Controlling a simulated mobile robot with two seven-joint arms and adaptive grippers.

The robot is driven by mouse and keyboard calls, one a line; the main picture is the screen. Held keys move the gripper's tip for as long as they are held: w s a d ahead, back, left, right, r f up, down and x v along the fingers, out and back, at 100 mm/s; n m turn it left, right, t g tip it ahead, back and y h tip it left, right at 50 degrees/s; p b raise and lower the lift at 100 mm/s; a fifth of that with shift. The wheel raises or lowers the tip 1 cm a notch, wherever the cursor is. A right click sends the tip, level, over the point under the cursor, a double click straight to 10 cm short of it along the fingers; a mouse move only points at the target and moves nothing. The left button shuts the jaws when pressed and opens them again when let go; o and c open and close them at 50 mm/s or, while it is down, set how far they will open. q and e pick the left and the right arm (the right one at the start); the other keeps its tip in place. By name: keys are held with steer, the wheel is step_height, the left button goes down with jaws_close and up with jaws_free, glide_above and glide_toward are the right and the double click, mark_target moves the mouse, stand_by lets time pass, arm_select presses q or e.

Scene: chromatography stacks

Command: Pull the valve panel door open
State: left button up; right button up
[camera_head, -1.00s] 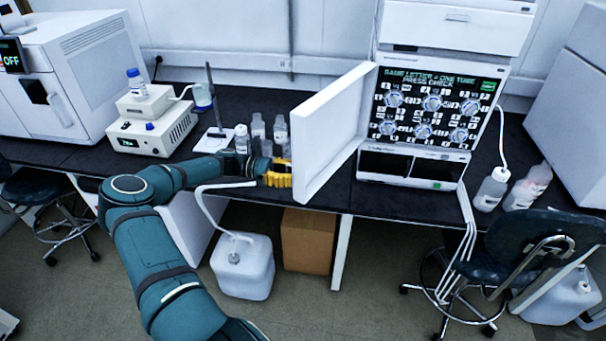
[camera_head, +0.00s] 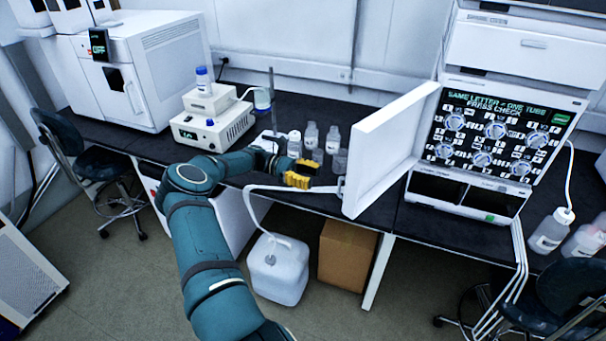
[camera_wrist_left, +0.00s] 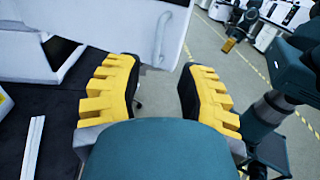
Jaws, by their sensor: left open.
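The valve panel door (camera_head: 388,150) is a white slab standing open, swung out to the left from the valve panel (camera_head: 495,138) with its round knobs and screen. My left gripper (camera_head: 312,176) has yellow fingers and is just left of the door, apart from it, above the bench's front edge. In the left wrist view, this gripper (camera_wrist_left: 158,92) is open with nothing between its fingers. A white surface with a pale handle (camera_wrist_left: 165,36), likely the door's outer face, lies beyond the fingers.
Clear bottles (camera_head: 322,138) stand on the black bench behind the gripper. A white box device (camera_head: 212,125) sits left of them. A stool (camera_head: 570,300) stands at right.

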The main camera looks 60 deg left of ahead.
arm_select(q)
steer(key=shift+v, duration=1.45)
